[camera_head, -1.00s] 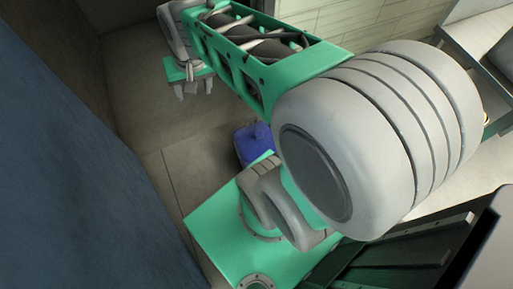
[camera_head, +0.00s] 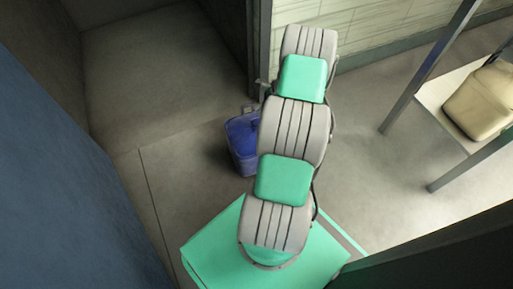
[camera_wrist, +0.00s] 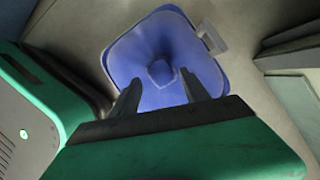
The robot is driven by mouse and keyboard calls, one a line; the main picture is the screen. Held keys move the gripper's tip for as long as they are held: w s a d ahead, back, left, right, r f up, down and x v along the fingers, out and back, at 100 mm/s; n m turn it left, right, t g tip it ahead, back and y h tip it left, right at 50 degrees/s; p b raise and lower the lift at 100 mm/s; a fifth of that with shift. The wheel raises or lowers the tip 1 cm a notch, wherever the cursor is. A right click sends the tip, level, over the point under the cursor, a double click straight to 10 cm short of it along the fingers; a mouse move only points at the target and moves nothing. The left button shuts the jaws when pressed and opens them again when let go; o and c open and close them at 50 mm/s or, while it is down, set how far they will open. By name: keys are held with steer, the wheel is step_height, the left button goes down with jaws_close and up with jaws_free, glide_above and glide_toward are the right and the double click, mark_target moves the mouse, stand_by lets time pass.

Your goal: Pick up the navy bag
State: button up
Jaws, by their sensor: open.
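The navy bag (camera_head: 240,150) stands on the floor in the head view, just left of my arm, which covers its right edge. It looks brighter blue in the wrist view (camera_wrist: 165,50), seen from above, with a raised lump in the middle of its top and a pale tab at its upper right. My gripper (camera_wrist: 160,77) is open and empty. Its two dark fingers overlap the bag in the wrist view, one on each side of the lump. Whether they touch it I cannot tell. In the head view my gripper is mostly hidden by my arm.
A shelf unit (camera_head: 438,95) stands at the right with a beige bag (camera_head: 482,100) on it. A dark blue surface (camera_head: 60,180) fills the left edge. A dark upright edge (camera_head: 262,45) stands behind the navy bag. The floor left of the bag is clear.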

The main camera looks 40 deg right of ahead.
steer(key=b+x, duration=0.2)
steer(key=x, duration=0.2)
steer(key=shift+w+f, duration=0.15)
steer(key=shift+w, duration=0.1)
steer(key=shift+c, duration=0.4)
jaws_close()
stand_by(0.6)
